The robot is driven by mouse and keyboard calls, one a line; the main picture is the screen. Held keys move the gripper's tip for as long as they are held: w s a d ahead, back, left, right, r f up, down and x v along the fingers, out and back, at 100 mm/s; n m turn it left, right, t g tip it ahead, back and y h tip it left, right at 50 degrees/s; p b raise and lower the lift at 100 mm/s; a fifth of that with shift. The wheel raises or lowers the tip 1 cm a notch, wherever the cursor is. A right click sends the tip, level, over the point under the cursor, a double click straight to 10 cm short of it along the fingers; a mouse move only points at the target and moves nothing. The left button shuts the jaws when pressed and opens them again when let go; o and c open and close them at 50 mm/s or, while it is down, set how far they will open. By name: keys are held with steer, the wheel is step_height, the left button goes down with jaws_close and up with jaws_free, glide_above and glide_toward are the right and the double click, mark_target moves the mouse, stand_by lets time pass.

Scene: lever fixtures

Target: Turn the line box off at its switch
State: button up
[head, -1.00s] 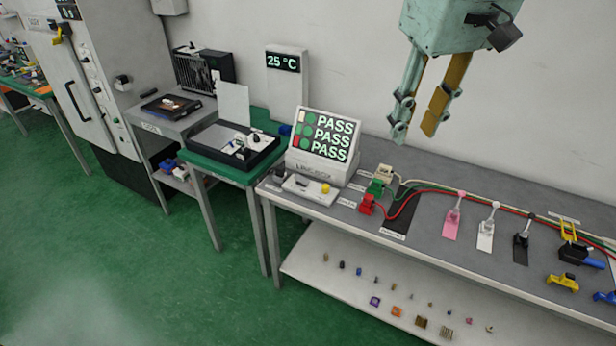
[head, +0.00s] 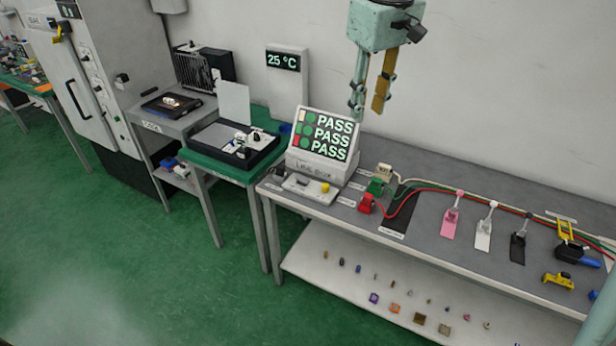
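The line box (head: 318,168) is a white console at the left end of the grey bench. My gripper (head: 368,110) hangs above and behind the right side of the box, fingers pointing down, apart and empty.
Red, green and white plugs (head: 367,203) with cables stand right of the box. Pink, white and black tagged levers (head: 451,220) lie further right. A green-topped table (head: 195,160) with a black tray stands left. Small parts lie on the lower shelf (head: 340,285).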

steer(key=w+a+f+n+p, duration=0.1)
steer(key=w+a+f, duration=0.15)
steer(key=w, duration=0.25)
steer(key=w+a+f+n, duration=0.1)
steer(key=w+a+f, duration=0.1)
steer(key=w+f, duration=0.2)
steer(key=n+g+p, duration=0.2)
steer(key=n+p, duration=0.1)
steer(key=n, duration=0.1)
glide_above(308, 181)
step_height(308, 181, down, 23)
steer(key=shift+f, duration=6.85)
steer(key=shift+c, duration=0.2)
steer(key=c, duration=0.8)
